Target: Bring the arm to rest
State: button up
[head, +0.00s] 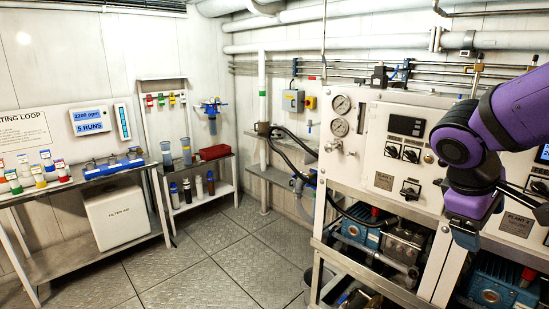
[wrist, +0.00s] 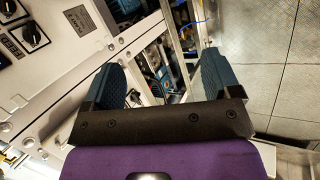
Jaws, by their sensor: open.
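My purple arm is at the right of the head view, in front of the white watermaker panel (head: 388,150). Its wrist hangs down, and the fingers are not clearly visible there. In the wrist view my gripper (wrist: 161,80) shows two blue-grey finger pads standing wide apart. The gripper is open and nothing is between the pads. Behind them the frame and machinery of the unit show, with the panel on the left and the floor on the right.
A bench (head: 80,195) with several coloured-cap bottles stands at the left, and a small rack (head: 208,205) stands near the corner. Blue pumps (head: 495,285) sit low under the panel. The tread-plate floor (head: 215,262) in the middle is clear.

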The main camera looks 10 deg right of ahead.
jog(key=s+a+r+m+t+y, duration=0.4)
jog(key=s+a+r+m+y, duration=0.1)
jog(key=a, duration=0.3)
jog(key=shift+s+a+r+t+y, duration=0.2)
jog(key=shift+s+r+t+y, duration=0.15)
jog(key=shift+r, duration=0.3)
